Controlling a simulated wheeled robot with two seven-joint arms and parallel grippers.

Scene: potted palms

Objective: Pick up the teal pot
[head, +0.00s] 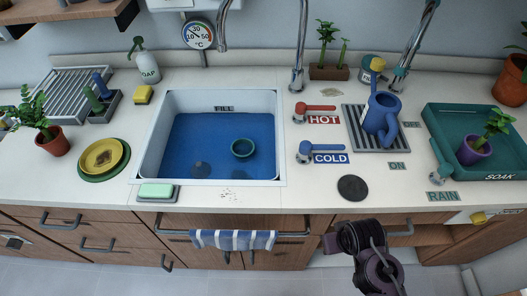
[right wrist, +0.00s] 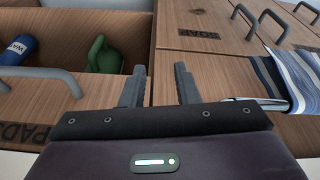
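A small round teal pot (head: 243,148) sits in the blue water of the sink (head: 279,140), right of the middle; its open top shows a dark inside. No gripper is near it. My right gripper (right wrist: 159,80) is open with nothing between its fingers, in front of the wooden cabinet fronts. In the head view my right arm is low at the bottom right, below the counter edge, and the fingers are hard to make out. My left gripper is not in view.
A blue watering can (head: 381,113) stands on a rack right of the taps. A purple pot (head: 474,151) with a palm sits in the teal soak tray (head: 437,125). A striped towel (head: 232,239) hangs on the front rail. An open compartment holds a green container (right wrist: 103,56).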

